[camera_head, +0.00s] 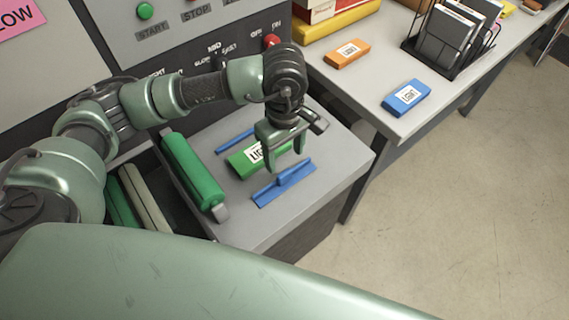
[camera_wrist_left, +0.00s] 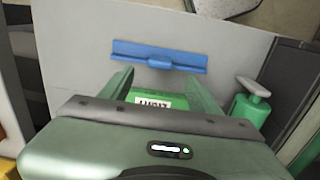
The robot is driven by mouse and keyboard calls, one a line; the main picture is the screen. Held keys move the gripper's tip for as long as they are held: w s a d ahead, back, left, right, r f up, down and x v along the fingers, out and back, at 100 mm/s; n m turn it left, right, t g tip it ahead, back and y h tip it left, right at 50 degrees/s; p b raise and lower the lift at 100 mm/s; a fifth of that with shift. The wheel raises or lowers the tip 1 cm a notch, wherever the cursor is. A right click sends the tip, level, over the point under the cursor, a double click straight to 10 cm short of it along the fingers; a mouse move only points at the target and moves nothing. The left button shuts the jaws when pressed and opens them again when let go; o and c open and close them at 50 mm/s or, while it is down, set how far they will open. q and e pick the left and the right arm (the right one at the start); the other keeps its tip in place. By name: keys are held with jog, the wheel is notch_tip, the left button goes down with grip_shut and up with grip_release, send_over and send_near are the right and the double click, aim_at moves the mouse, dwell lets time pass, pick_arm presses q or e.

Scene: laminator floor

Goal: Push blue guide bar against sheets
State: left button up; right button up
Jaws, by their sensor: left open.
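A blue guide bar (camera_head: 284,184) lies on the grey infeed shelf (camera_head: 330,165) of the machine, on the near side of a green labelled stack (camera_head: 245,162). In the left wrist view the blue guide bar (camera_wrist_left: 160,56) lies beyond the fingertips, with a small raised tab. A second blue bar (camera_head: 236,139) lies on the far side of the stack. My left gripper (camera_head: 285,163) is open above the green stack, fingers pointing down. In the left wrist view the stack's label (camera_wrist_left: 154,101) shows between the fingers. I cannot tell whether the fingers touch anything. My right gripper is out of view.
A green roller (camera_head: 193,172) lies left of the stack. The control panel with a START button (camera_head: 145,11) stands behind. A side table at right carries an orange pack (camera_head: 347,53), a blue pack (camera_head: 407,97) and a black file rack (camera_head: 452,40).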

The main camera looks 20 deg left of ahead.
aim_at(284, 172)
pick_arm(q)
notch_tip(284, 172, down, 6)
jog(key=shift+f+p, duration=0.1)
jog(key=shift+p, duration=0.9)
jog(key=shift+f, duration=0.6)
jog(key=shift+c, duration=0.3)
grip_shut()
jog(key=shift+a, duration=0.1)
